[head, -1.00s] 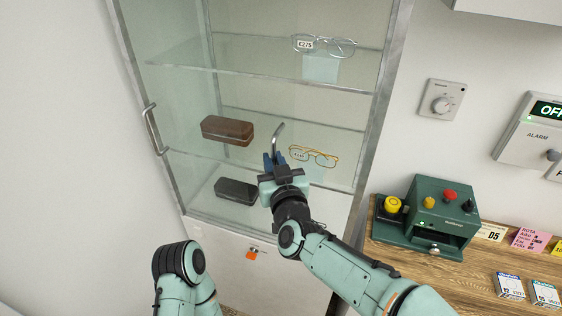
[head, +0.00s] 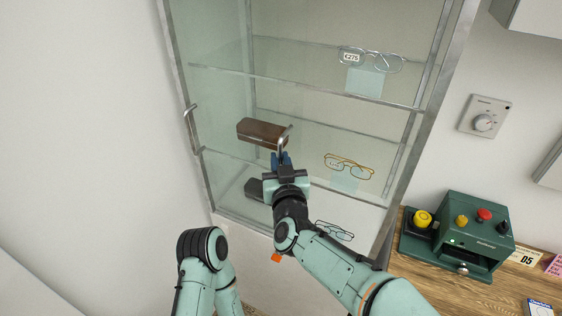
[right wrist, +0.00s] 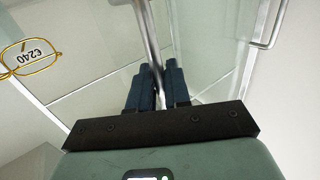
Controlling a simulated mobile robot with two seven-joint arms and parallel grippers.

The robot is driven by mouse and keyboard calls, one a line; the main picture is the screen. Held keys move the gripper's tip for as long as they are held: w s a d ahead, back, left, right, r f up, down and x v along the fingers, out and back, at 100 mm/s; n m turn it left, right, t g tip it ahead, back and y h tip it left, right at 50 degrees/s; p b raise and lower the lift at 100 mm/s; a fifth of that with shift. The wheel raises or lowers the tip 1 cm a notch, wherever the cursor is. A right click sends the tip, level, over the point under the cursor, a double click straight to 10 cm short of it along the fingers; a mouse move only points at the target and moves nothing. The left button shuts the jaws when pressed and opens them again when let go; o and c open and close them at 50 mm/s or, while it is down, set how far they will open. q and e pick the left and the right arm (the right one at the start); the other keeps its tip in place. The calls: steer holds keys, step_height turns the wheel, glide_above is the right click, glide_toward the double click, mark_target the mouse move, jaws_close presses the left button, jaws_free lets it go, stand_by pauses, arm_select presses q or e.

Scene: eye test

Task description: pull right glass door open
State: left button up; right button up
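The glass-fronted cabinet (head: 320,125) fills the middle of the head view. The bent metal handle of the right glass door (head: 282,144) stands in front of the shelves. My right gripper (head: 281,160) is at this handle; in the right wrist view its two dark blue fingers (right wrist: 158,88) are close together with the handle bar (right wrist: 149,40) between them. The clear glass makes the door's edges hard to see, and I cannot tell how far it stands ajar. Of my left arm only a part shows at the bottom; its gripper is out of view.
A second handle (head: 191,130) is at the cabinet's left edge. Behind the glass are a brown case (head: 262,133), a dark case partly hidden by my gripper, and several spectacles (head: 349,167). A green box with knobs (head: 470,235) stands on the wooden counter (head: 415,272) at right.

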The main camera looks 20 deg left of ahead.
steer(key=shift+o, duration=0.7)
steer(key=shift+s+d, duration=0.15)
steer(key=shift+s, duration=0.05)
arm_select(q)
steer(key=s+f+b, duration=0.1)
steer(key=f+b, duration=0.1)
steer(key=s+f+b, duration=0.1)
steer(key=f, duration=0.1)
steer(key=shift+s, duration=0.3)
arm_select(e)
steer(key=v, duration=1.3)
